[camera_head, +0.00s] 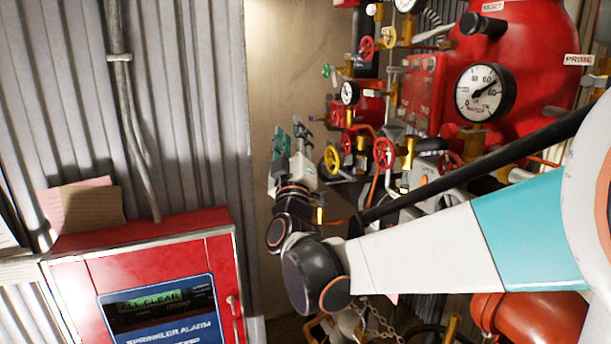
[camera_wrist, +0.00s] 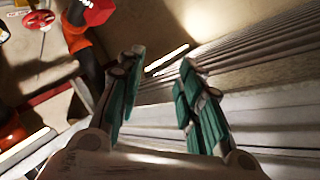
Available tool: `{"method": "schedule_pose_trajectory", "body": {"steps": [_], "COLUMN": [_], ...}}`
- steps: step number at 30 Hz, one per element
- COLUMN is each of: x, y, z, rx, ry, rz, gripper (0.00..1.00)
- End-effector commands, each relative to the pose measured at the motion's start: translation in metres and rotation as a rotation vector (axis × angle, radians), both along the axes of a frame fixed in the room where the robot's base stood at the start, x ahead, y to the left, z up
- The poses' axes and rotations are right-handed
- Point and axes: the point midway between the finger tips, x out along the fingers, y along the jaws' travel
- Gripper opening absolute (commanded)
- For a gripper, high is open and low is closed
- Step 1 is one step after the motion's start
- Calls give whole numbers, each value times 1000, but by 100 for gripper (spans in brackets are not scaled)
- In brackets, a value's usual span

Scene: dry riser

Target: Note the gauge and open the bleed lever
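A large white-faced gauge (camera_head: 484,92) is on the red riser body at the upper right of the head view. Its dark needle points to the upper right, near the 60 to 80 marks; the exact value is hard to read. A smaller gauge (camera_head: 349,93) is farther left, and another (camera_head: 408,4) is cut by the top edge. I cannot tell which handle is the bleed lever. My gripper (camera_head: 288,132) is raised left of the valves. In the wrist view its teal fingers (camera_wrist: 161,58) are apart, with nothing between them.
A red sprinkler alarm box (camera_head: 140,255) with an "ALL CLEAR" display stands at lower left before a corrugated wall (camera_head: 200,120). Red handwheels (camera_head: 384,152) and a yellow one (camera_head: 332,159) crowd the pipework right of my gripper. A chain (camera_head: 375,320) hangs below my arm.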

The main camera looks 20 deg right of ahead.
Motion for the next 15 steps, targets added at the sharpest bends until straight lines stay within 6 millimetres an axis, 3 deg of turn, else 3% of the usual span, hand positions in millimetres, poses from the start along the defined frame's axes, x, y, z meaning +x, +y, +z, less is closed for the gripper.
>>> {"method": "schedule_pose_trajectory", "body": {"steps": [6,15], "x": [-11,-20], "y": [19,32], "z": [-31,-56], "rx": [51,102], "ry": [112,211], "rz": [153,252], "gripper": [33,33]}}
